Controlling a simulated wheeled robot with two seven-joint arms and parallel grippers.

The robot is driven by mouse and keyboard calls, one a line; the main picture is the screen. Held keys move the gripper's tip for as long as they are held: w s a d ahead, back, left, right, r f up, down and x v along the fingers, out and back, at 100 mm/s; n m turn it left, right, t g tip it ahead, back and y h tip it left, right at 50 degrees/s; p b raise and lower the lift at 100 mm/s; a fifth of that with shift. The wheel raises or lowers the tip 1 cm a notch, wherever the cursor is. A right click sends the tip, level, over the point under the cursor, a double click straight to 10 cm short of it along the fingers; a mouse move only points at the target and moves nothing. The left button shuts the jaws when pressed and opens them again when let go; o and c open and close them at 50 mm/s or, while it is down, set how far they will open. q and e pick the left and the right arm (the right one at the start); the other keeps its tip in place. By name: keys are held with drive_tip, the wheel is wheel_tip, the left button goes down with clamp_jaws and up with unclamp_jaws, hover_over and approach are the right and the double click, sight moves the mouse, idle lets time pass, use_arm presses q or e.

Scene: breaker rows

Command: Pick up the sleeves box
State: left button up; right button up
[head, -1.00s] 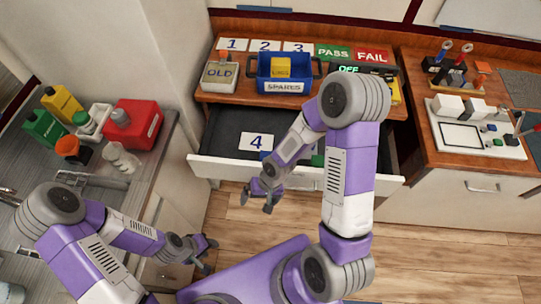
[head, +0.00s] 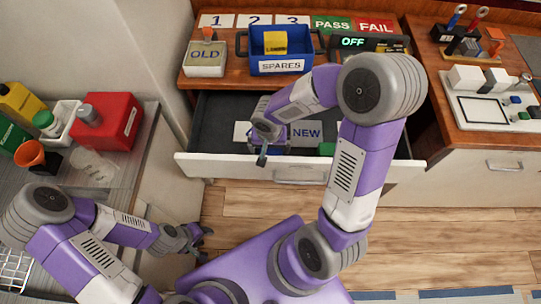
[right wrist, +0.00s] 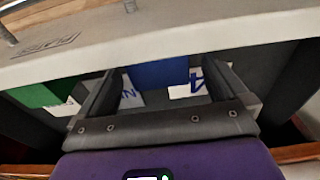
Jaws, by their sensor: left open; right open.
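No label reading "sleeves" is legible in either view. In the right wrist view a blue block-like thing (right wrist: 160,73) lies in the drawer, seen between my gripper's fingers; I cannot tell if it is the sleeves box. My right gripper (head: 264,147) is open over the front part of the open drawer (head: 215,125), pointing down. It hides most of what lies beneath it in the head view. No contact with the blue thing is visible. My left gripper (head: 199,243) is open and empty, low at the left, away from the drawer.
A NEW card (head: 307,134) and a green item (head: 327,149) lie in the drawer. Above stand the blue SPARES bin (head: 281,68) and the OLD box (head: 205,58). The drawer's front wall (head: 225,166) is close to my right gripper.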

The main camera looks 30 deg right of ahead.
sight(271, 151)
drive_tip(key=f, duration=0.1)
drive_tip(key=f+b, duration=0.1)
drive_tip(key=f, duration=0.1)
drive_tip(key=w+d+f, duration=0.1)
drive_tip(key=f, duration=0.1)
drive_tip(key=c, duration=1.1)
